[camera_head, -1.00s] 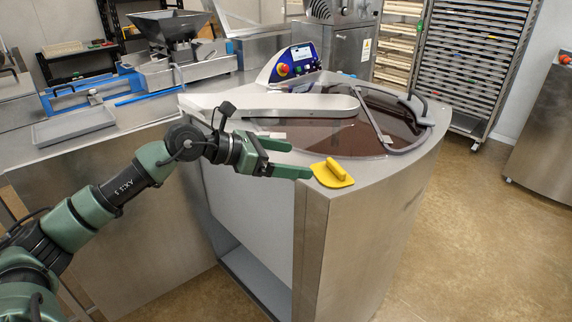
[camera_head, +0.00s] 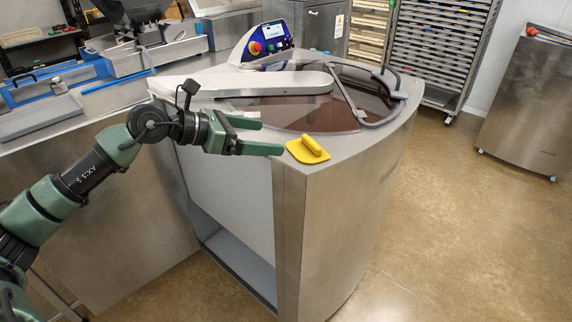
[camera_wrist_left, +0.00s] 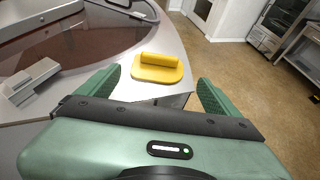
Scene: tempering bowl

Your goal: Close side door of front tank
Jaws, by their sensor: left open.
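The front tank (camera_head: 345,215) is a curved steel cabinet with a round bowl of dark brown chocolate (camera_head: 290,110) in its top. Its left side is open, showing a pale inner wall (camera_head: 225,185) and a grey floor ledge (camera_head: 245,265). A broad steel panel (camera_head: 120,230) stands left of the opening; I cannot tell surely whether it is the swung-out side door. My left gripper (camera_head: 272,136) is open and empty, its fingers above the tank's near top edge, close to the yellow scraper (camera_head: 307,150). The scraper lies between the fingertips in the wrist view (camera_wrist_left: 158,68). My right gripper is not in view.
A steel counter with a grey tray (camera_head: 38,115) and a hopper machine (camera_head: 140,25) is at the left. A control panel (camera_head: 268,42) stands behind the bowl. A tray rack (camera_head: 440,50) and a steel cabinet (camera_head: 530,105) stand beyond. The floor at right is clear.

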